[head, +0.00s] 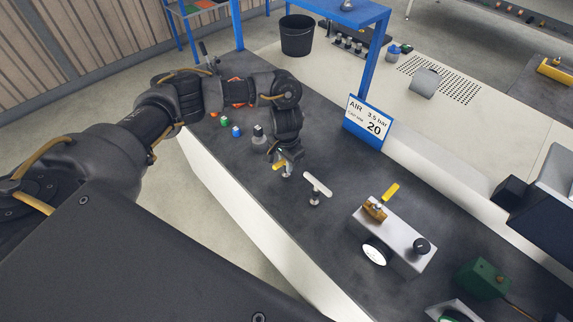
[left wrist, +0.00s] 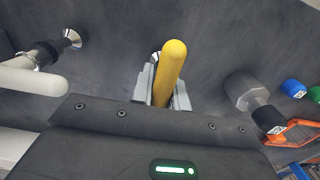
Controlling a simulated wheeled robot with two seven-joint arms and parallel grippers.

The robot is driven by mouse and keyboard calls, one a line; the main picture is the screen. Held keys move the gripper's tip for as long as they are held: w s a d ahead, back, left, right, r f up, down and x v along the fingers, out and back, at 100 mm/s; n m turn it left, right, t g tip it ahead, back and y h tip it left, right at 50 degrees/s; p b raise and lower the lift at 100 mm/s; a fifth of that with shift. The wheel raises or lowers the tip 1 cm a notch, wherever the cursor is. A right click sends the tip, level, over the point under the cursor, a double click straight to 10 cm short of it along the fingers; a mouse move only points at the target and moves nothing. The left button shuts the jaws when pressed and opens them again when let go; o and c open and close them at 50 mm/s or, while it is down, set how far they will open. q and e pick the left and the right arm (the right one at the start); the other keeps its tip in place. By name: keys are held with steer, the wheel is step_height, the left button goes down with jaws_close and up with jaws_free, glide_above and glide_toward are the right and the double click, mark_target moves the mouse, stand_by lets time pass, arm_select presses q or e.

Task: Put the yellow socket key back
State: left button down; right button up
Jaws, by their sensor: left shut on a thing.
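The yellow socket key (head: 279,166) is in my left gripper (head: 287,160), low over the dark bench top. In the left wrist view its yellow bar handle (left wrist: 172,68) sits between the two fingers of the left gripper (left wrist: 164,94). A metal round part shows just behind the handle, and the key's lower end is hidden, so I cannot tell whether it is seated in a holder. A similar key with a white T-handle (head: 317,185) stands upright to the right; it also shows in the left wrist view (left wrist: 30,82). My right gripper is not in view.
A grey piece with a black top (head: 259,134), a blue cap (head: 236,131) and a green cap (head: 224,120) stand left of the gripper. A silver valve block (head: 395,237) with a yellow lever stands to the right. A blue sign (head: 368,122) lines the far edge.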

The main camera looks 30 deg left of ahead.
arm_select(q)
steer(key=shift+w+f, duration=0.1)
steer(key=shift+f, duration=0.3)
steer(key=c, duration=1.4)
jaws_free()
steer(key=shift+f, duration=0.15)
steer(key=shift+o, duration=0.2)
steer(key=shift+r, duration=0.3)
step_height(320, 180, up, 10)
steer(key=shift+r+p, duration=0.2)
steer(key=shift+p, duration=0.3)
steer(key=shift+r, duration=0.7)
